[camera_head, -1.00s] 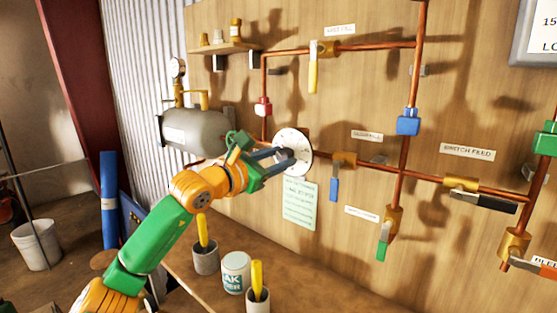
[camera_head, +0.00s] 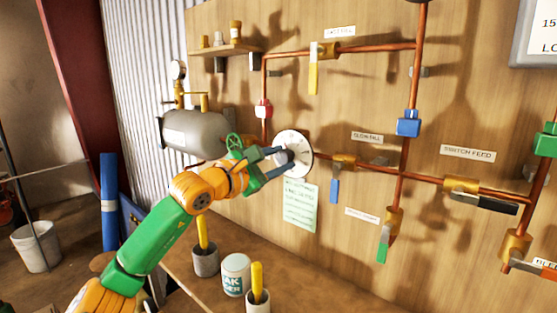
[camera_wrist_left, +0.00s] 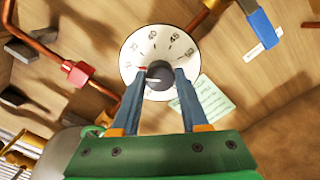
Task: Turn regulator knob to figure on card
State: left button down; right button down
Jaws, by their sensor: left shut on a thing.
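The regulator's white dial plate (camera_head: 297,141) is fixed on the wooden board, with a dark knob at its centre. My left gripper (camera_head: 283,156) reaches it from the left and is shut on the knob. Figures run around the dial plate (camera_wrist_left: 138,52) in that view. The green card (camera_head: 300,206) hangs below the dial; its writing is too small to read. My right gripper is not in view.
Copper pipes with a blue-handled valve (camera_head: 335,180) and a yellow-handled valve (camera_head: 313,75) run close to the dial. A grey tank (camera_head: 193,134) stands left of it. Pots and a white tin (camera_head: 235,273) stand on the bench below.

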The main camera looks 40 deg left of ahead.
pick_arm(q)
jog(key=shift+r, duration=0.1)
jog(key=c, duration=0.8)
grip_release()
jog(key=o, duration=0.4)
jog(key=shift+w, duration=0.15)
jog(key=shift+s+f, duration=0.2)
jog(key=s+b, duration=0.1)
jog(key=s, duration=0.1)
jog(key=s+b, duration=0.3)
jog(key=s, duration=0.1)
jog(key=shift+s+a+r+b, duration=0.1)
jog(key=shift+s+a+b, duration=0.2)
jog(key=shift+s+b, duration=0.1)
